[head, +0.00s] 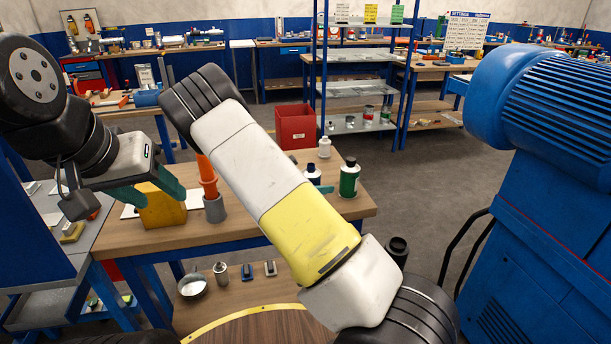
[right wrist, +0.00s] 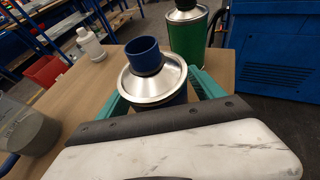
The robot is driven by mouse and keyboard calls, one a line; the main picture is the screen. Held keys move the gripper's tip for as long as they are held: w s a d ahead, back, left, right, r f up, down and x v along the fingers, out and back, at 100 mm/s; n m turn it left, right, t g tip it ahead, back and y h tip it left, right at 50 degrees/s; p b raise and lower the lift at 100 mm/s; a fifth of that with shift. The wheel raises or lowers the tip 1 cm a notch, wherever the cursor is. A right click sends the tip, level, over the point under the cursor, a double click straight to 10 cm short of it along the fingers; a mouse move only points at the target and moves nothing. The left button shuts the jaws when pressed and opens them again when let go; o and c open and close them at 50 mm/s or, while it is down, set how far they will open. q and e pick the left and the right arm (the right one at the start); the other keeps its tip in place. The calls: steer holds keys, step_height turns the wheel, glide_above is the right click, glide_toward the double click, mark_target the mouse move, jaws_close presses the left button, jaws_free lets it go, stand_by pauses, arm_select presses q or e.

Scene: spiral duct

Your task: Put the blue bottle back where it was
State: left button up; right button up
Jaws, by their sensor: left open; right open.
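The blue bottle (right wrist: 158,72) has a dark blue cap and a silver conical shoulder. In the right wrist view it stands upright between the teal fingers of my right gripper (right wrist: 160,94), which is open around it; its lower part is hidden by the gripper body. In the head view the bottle (head: 312,172) shows on the wooden table, partly covered by my right arm, with a teal fingertip beside it. I cannot tell whether the fingers touch it. My left gripper (head: 148,190) is open and empty by a yellow block (head: 163,208) at the table's left side.
A green bottle (head: 349,177) stands just right of the blue one. A white bottle (head: 324,147) and a red bin (head: 296,126) are behind. An orange item in a grey cup (head: 214,208) stands left. A large blue machine (head: 545,190) is at right, with open floor between.

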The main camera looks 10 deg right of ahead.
steer(key=v, duration=1.2)
steer(key=s+d+r+m+g+y, duration=0.2)
steer(key=s+d+r+m+y, duration=0.1)
steer(key=s+m, duration=0.25)
steer(key=s+d+r+m+g+y, duration=0.3)
steer(key=s+m, duration=0.2)
steer(key=s, duration=0.1)
steer(key=s+a+r+m+t+y, duration=0.2)
steer(key=s+r+m+t+y, duration=0.2)
steer(key=s+r+m+y, duration=0.4)
steer(key=s+r+m, duration=0.4)
steer(key=s+r, duration=0.3)
steer(key=s, duration=0.2)
steer(key=shift+s+a+m+t, duration=0.35)
steer(key=shift+t, duration=0.05)
